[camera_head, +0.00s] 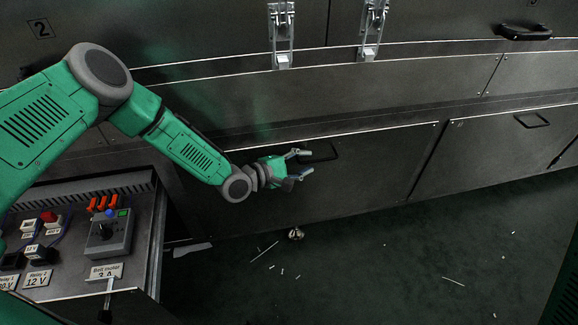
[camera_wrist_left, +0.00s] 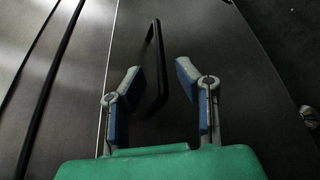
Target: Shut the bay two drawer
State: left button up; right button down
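A wide dark drawer front (camera_head: 375,170) with a black bar handle (camera_head: 320,153) sits low in the machine in the head view. A pale line runs along its top edge, and a dark gap separates it from the front to its right. I cannot tell how far it stands out. My left gripper (camera_head: 303,163) is open and empty in front of the drawer, near the handle. In the left wrist view the handle (camera_wrist_left: 154,62) shows between and beyond the spread fingers (camera_wrist_left: 158,75); contact is not evident. The right gripper is out of view.
A second low front (camera_head: 510,150) with its own handle is at the right. Metal latches (camera_head: 281,35) hang above. A control bench (camera_head: 60,278) with a knob box (camera_head: 108,236) stands at the lower left. The dark floor (camera_head: 380,260) has scattered pale scraps.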

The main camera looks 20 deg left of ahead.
pick_arm(q)
jog(key=v, duration=0.8)
jog(key=shift+s+r, duration=0.25)
jog(key=shift+s, duration=0.2)
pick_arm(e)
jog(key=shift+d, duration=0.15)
